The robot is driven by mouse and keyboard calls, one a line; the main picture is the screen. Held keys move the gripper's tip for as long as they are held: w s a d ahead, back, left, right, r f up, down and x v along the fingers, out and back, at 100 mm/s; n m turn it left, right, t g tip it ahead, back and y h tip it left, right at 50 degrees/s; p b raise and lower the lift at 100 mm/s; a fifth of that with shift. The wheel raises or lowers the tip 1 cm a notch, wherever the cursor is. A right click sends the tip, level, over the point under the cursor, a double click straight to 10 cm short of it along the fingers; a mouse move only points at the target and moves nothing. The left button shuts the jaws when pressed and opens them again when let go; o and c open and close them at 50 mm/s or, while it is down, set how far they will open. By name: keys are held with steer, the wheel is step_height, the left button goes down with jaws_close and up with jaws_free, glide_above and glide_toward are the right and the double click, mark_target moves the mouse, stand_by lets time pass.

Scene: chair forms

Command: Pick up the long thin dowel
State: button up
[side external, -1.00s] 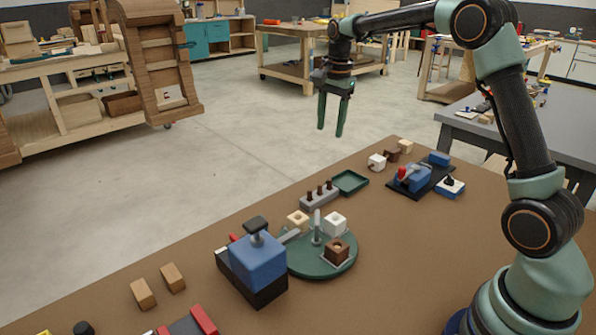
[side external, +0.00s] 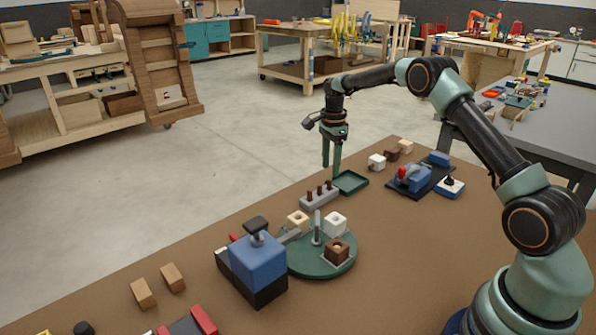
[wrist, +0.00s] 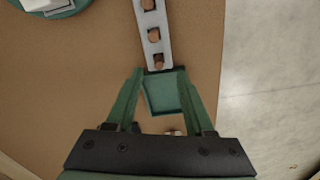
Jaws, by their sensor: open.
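A grey rack (side external: 319,202) holds three brown dowels upright in a row: a near one (side external: 309,196), a middle one (side external: 320,190) and a far one (side external: 329,185). I cannot tell which is the long thin one. In the wrist view the rack (wrist: 145,20) runs up from between my fingers, and the dowels show as round tops, the nearest one (wrist: 159,61) just beyond the fingertips. My gripper (side external: 331,166) is open and empty, pointing down above the far end of the rack and the green tray (side external: 362,183).
A green turntable (side external: 325,268) with several small blocks and a blue-and-black press (side external: 257,262) stand nearer the camera. A blue clamp fixture (side external: 412,178) and small blocks stand toward the back right. The brown table's far edge lies close behind the tray.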

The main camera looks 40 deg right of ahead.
mark_target(330, 179)
steer(key=shift+s+a+f, duration=0.1)
steer(key=shift+a+f, duration=0.05)
steer(key=shift+f, duration=2.5)
jaws_close()
